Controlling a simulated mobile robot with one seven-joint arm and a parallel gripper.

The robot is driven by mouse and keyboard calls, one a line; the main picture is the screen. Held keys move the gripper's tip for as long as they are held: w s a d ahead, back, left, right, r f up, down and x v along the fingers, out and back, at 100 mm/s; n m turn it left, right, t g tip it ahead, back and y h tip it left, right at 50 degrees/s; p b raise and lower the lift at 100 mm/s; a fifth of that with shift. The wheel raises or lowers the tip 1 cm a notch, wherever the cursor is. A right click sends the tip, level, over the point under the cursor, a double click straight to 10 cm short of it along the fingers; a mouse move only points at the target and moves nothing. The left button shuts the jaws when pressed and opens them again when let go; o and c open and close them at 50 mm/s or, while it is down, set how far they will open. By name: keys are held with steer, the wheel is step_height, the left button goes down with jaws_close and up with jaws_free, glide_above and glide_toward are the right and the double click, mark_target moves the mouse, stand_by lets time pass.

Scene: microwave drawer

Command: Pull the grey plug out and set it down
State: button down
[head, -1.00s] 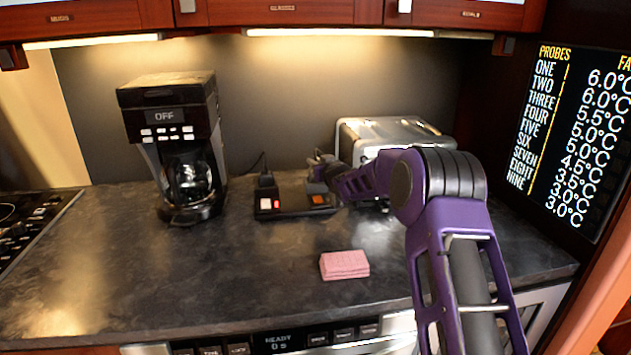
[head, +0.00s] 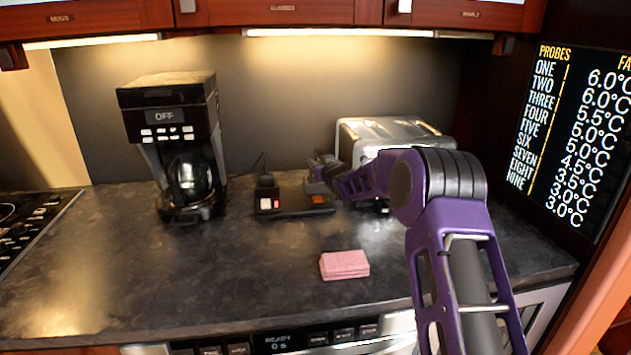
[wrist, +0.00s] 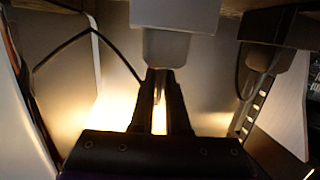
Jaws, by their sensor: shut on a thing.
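The grey plug (wrist: 166,46) shows at the top middle of the wrist view, its narrow end and cord between my fingertips. My gripper (wrist: 160,78) is shut on that end. In the head view my gripper (head: 322,164) is over the right end of the dark power strip (head: 291,211), where the plug (head: 316,187) is small and partly hidden. I cannot tell whether its prongs are fully seated.
A dark plug (head: 266,181) stands in the strip's left end; it also shows in the wrist view (wrist: 262,57). A toaster (head: 385,135) is close behind my wrist. A coffee maker (head: 175,145) stands left. A pink sponge (head: 344,265) lies in front; the counter around it is clear.

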step_height(320, 180, up, 10)
steer(key=shift+f+p, duration=0.2)
steer(key=shift+p, duration=0.65)
steer(key=shift+r, duration=0.2)
steer(key=shift+s, duration=0.15)
